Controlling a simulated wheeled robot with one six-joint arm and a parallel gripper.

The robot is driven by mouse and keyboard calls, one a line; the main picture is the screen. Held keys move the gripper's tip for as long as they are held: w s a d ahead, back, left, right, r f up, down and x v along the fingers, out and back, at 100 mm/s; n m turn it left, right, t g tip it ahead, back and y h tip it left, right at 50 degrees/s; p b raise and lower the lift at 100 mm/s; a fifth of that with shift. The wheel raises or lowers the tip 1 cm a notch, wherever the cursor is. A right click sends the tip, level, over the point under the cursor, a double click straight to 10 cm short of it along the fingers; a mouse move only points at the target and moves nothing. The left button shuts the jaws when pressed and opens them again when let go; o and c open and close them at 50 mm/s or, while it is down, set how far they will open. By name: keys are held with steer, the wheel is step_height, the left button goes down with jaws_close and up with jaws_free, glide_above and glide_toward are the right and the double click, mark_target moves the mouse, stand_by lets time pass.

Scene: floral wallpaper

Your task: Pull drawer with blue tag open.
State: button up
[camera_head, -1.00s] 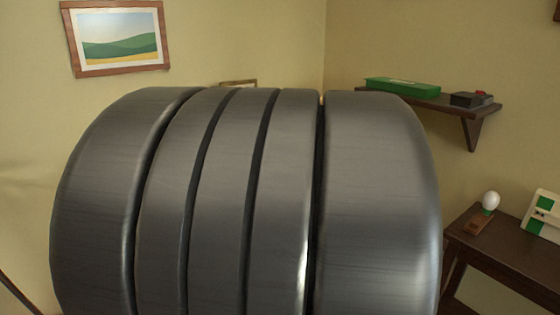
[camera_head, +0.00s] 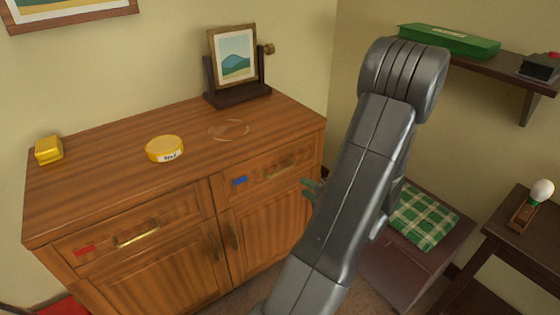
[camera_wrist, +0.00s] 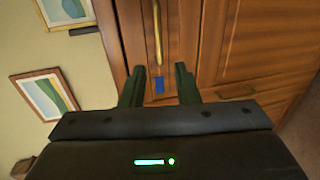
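The wooden cabinet (camera_head: 110,180) has two top drawers. The right drawer (camera_head: 268,180) carries a blue tag (camera_head: 239,181) at its left end and a brass handle (camera_head: 281,165). It looks closed. My gripper (camera_head: 312,186) shows as green fingers in front of the cabinet's right side, partly hidden by my arm. In the wrist view my gripper (camera_wrist: 159,67) is open, its fingers apart and empty. The blue tag (camera_wrist: 159,85) shows between the fingers, and the brass handle (camera_wrist: 157,32) lies beyond the fingertips, lengthwise up the picture.
The left drawer has a red tag (camera_head: 85,250) and brass handle (camera_head: 136,235). On top stand a yellow box (camera_head: 48,150), a yellow round tin (camera_head: 165,149) and a framed picture (camera_head: 234,56). A low cabinet with a green checked cloth (camera_head: 425,218) stands at the right.

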mark_target(282, 170)
steer(key=x, duration=0.4)
steer(key=b+x, duration=0.1)
steer(key=x, duration=0.4)
steer(key=b+x, duration=0.1)
steer(key=x, duration=0.3)
steer(key=shift+w, duration=0.6)
jaws_close()
